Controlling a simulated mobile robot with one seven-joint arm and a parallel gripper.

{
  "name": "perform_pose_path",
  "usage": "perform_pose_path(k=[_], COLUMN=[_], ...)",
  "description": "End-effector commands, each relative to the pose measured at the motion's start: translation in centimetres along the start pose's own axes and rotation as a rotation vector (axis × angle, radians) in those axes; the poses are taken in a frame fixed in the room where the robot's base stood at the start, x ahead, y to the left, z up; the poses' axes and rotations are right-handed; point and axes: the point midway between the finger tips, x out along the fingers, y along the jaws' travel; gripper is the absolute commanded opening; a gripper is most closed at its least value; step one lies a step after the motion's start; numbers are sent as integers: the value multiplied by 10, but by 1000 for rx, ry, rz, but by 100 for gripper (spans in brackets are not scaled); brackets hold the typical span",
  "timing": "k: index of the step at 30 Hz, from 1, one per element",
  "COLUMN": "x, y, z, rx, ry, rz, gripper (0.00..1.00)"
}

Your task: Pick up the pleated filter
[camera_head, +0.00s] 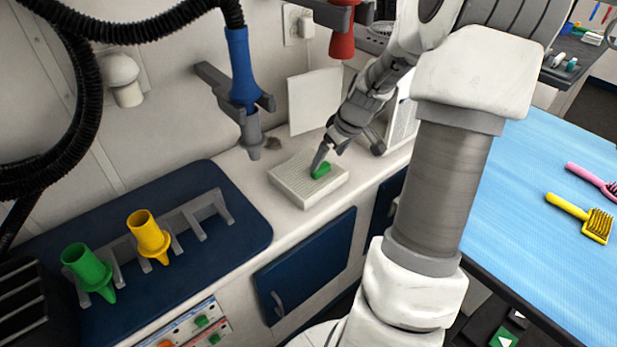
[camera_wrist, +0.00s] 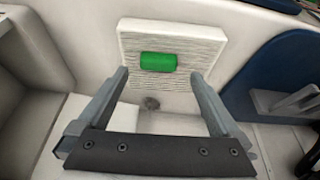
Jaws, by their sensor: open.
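The pleated filter (camera_head: 292,187) is a flat white block with fine ridges, lying on the white counter. A green grip tab (camera_head: 321,171) stands on its upper face. My gripper (camera_head: 321,161) is open and points down at the tab, partly covering it in the head view. In the wrist view the filter (camera_wrist: 184,36) and its tab (camera_wrist: 158,62) show ahead, centred between the open fingers (camera_wrist: 158,75). Nothing is held. Whether the fingertips have reached down beside the tab I cannot tell.
A white panel (camera_head: 314,101) is on the wall behind the filter. A blue nozzle (camera_head: 242,70) on a black hose hangs to the left. A dark blue mat (camera_head: 190,265) carries a grey rack with green (camera_head: 88,268) and yellow (camera_head: 148,235) nozzles. Bare counter surrounds the filter.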

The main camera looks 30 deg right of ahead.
Motion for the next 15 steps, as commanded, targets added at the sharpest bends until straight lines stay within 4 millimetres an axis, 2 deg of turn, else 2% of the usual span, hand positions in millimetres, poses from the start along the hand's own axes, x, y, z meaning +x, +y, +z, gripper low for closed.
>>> perform_pose_path(k=[4, 11, 15], x=[13, 48, 52], y=[0, 1, 2], z=[0, 0, -1], rx=[-1, 0, 0], ry=[-1, -2, 0], rz=[-2, -3, 1], gripper=[100, 100, 100])
